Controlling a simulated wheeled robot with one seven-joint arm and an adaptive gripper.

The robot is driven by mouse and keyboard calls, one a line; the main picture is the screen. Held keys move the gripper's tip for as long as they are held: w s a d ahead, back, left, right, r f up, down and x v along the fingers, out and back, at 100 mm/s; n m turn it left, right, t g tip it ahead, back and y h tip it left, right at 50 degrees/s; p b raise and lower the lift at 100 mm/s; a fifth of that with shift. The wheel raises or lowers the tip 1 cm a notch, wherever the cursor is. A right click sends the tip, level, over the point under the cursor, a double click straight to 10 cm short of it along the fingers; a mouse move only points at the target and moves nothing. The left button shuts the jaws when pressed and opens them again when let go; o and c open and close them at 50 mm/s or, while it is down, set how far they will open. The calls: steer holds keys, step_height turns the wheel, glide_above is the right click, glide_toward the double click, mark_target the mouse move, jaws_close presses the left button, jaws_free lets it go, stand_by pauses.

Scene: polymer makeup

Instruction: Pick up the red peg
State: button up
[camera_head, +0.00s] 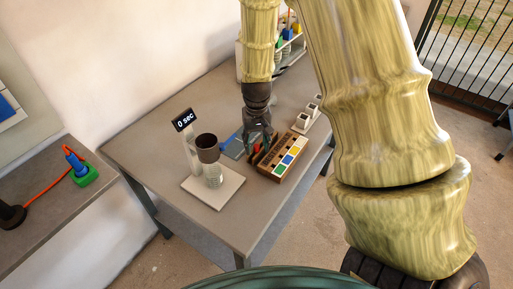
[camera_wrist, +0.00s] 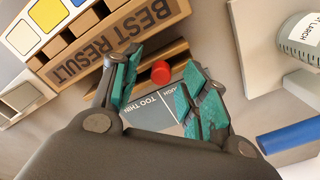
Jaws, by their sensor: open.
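The red peg (camera_wrist: 161,72) shows in the wrist view as a small round red top between my gripper's two fingers. It appears to stand at the edge of a brown wooden piece. My gripper (camera_wrist: 160,80) is open, with one teal-padded finger on each side of the peg. Gaps show between the peg and both pads. In the head view my gripper (camera_head: 258,142) points down over the table, beside the wooden rack; the red peg cannot be made out there.
A wooden "BEST RESULT" rack (camera_wrist: 105,50) with coloured squares lies beside the left finger. A grey-blue printed panel (camera_wrist: 150,108) lies below the fingers. A white stand (camera_head: 213,190) holds a glass jar (camera_head: 213,175) under a dark cup (camera_head: 207,148). A blue bar (camera_wrist: 290,137) lies to the right.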

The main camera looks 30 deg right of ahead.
steer(key=shift+s+f, duration=0.1)
steer(key=shift+s, duration=0.05)
steer(key=shift+f, duration=0.1)
jaws_close()
stand_by(0.3)
